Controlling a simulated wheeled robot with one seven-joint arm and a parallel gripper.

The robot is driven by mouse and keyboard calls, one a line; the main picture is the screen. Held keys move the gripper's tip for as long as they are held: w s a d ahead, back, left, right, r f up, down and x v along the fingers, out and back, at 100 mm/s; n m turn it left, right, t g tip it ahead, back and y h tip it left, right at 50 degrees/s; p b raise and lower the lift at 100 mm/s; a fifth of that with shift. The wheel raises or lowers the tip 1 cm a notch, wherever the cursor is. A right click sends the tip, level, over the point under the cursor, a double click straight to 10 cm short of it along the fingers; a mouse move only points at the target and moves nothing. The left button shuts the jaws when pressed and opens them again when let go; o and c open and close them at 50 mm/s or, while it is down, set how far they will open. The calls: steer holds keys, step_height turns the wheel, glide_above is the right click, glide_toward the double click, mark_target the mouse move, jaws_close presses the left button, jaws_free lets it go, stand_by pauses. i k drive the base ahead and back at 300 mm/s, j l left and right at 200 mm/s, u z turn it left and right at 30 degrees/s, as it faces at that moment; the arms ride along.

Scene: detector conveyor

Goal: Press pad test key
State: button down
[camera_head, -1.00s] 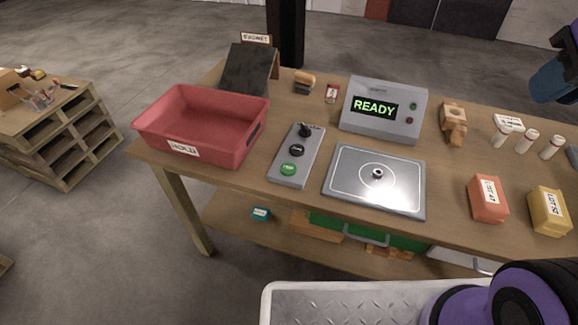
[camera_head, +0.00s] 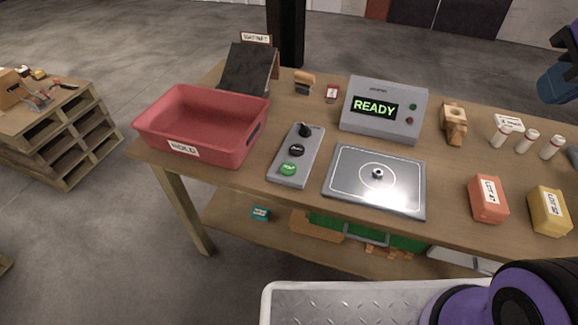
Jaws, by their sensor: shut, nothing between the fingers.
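A grey control box (camera_head: 296,156) stands on the workbench between the red bin and the metal plate. It carries a green key (camera_head: 289,168) at its near end, a black key (camera_head: 297,150) in the middle and a black knob or lever (camera_head: 304,130) at the far end. The lettering on the keys is too small to read. A silver plate (camera_head: 345,185) with a white outline and a small round stud lies right of the box. A grey detector unit (camera_head: 385,128) behind it shows "READY" in green. My gripper is not in view; only parts of my arm show at the right.
A red bin (camera_head: 225,152) marked HOLD stands left of the control box, with a dark ramp (camera_head: 249,68) behind it. An orange packet (camera_head: 488,200), a yellow packet (camera_head: 549,210) and several white vials (camera_head: 526,141) stand at the right. The bench space around the control box is narrow.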

mark_target(288, 169)
steer(key=i+j, duration=0.1)
steer(key=j, duration=1.6)
steer(key=i+j+z, duration=0.15)
steer(key=j, duration=1.55)
